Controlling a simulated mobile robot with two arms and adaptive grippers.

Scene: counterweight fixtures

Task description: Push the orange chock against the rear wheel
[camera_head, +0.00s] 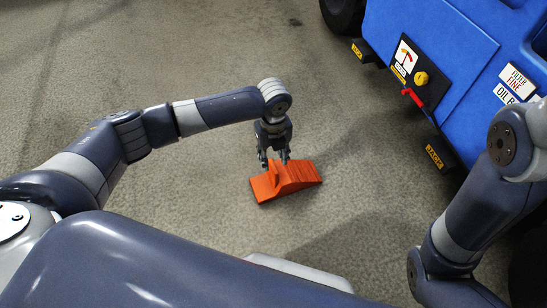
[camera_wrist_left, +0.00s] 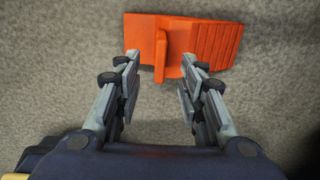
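The orange chock (camera_head: 296,180) lies on the carpet-like floor, with a ribbed sloping end toward the right. In the left wrist view the chock (camera_wrist_left: 212,44) shows at the top, with an upright tab (camera_wrist_left: 160,55) on it. My left gripper (camera_head: 274,160) points down at the chock. Its fingers are apart, and the tab shows between the fingertips (camera_wrist_left: 160,70); I cannot tell whether they touch it. A black wheel (camera_head: 343,12) shows at the top edge. A dark round shape, perhaps another wheel (camera_head: 527,262), is partly hidden at the lower right. My right gripper is out of view.
A blue vehicle (camera_head: 440,50) stands at the right, with a red lever (camera_head: 412,97), a yellow knob (camera_head: 421,78) and black jack blocks (camera_head: 437,152) along its lower edge. My right arm covers part of it. The floor between the chock and the vehicle is clear.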

